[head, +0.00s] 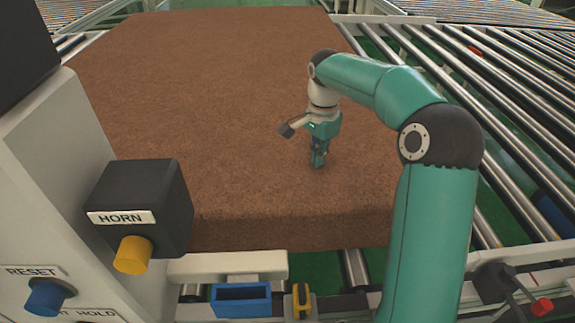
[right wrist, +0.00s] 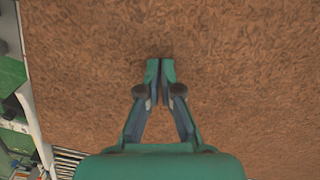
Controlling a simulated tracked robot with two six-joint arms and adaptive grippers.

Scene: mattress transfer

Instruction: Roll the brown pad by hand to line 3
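The brown pad (head: 200,90) is a large thick mattress lying flat on the roller conveyor and filling the middle of the head view. My right gripper (head: 318,163) points down over the pad's right half, near its front; its fingertips look to be at or just above the top surface. In the right wrist view the pad (right wrist: 240,60) fills most of the picture. There the gripper's fingers (right wrist: 160,65) meet at the tips with nothing visible between them. My left gripper is not in view.
Metal rollers (head: 490,90) run along the right, bare of any load. A grey control panel with a black HORN box (head: 138,205) and yellow button stands at front left. A blue bin (head: 240,300) and a yellow clip (head: 301,300) sit on the front rail. A red-tipped lever (head: 540,306) is at front right.

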